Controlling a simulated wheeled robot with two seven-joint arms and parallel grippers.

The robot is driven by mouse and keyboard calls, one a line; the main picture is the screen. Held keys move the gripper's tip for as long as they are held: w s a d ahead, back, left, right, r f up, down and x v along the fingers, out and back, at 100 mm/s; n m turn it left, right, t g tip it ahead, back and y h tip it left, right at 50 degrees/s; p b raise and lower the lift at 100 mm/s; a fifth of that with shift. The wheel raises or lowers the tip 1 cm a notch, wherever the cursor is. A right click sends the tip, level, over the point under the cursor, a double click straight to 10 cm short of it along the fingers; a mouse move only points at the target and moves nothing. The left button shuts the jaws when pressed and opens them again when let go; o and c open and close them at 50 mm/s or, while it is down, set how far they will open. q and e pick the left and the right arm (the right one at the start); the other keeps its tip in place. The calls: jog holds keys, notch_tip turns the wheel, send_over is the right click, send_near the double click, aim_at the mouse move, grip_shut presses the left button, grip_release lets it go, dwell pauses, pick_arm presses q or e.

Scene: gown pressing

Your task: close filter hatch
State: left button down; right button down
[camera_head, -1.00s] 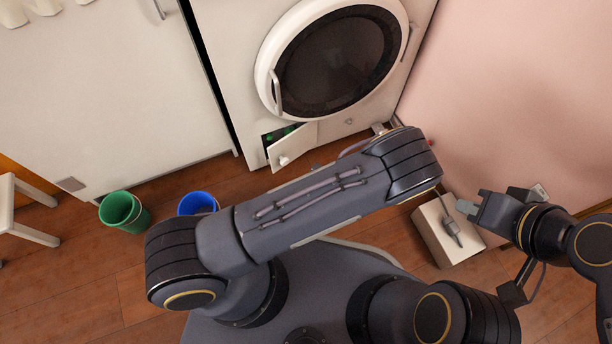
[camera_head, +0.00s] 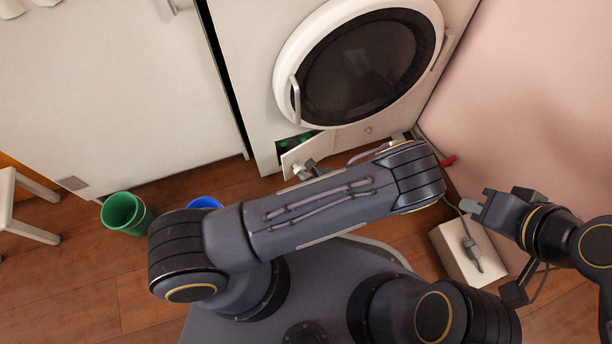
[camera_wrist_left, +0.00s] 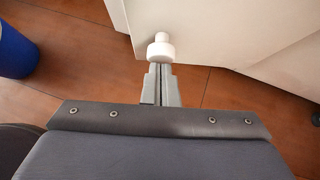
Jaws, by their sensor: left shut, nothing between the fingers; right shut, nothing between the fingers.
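The filter hatch (camera_head: 303,150) is a small white door low on the front of the washing machine (camera_head: 285,50). It stands open at an angle, and the dark opening (camera_head: 288,143) behind it shows a little green. Its white knob (camera_wrist_left: 161,47) faces my left gripper. My left gripper (camera_wrist_left: 161,72) is shut and empty, with its tips at the knob, touching or very nearly so. In the head view my left gripper (camera_head: 308,170) shows just in front of the hatch, partly hidden by my arm. My right gripper (camera_head: 468,206) is shut and empty, well to the right.
A white box (camera_head: 462,258) with a grey plug-like item lies below my right gripper. A pink wall bounds the right side.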

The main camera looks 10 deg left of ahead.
aim_at(293, 167)
pick_arm(q)
jog(key=shift+w+a, duration=0.2)
jog(key=shift+a, duration=0.25)
jog(key=shift+w+a, duration=0.2)
jog(key=shift+a, duration=0.25)
jog(key=shift+w+a+r+m, duration=0.1)
jog(key=shift+w+a+m, duration=0.05)
jog(key=shift+a+m, duration=0.2)
jog(key=shift+w+a+m+t+h+p, duration=0.4)
jog(key=shift+a+m+p, duration=0.15)
jog(key=shift+a+p, duration=0.25)
jog(key=shift+d, duration=0.15)
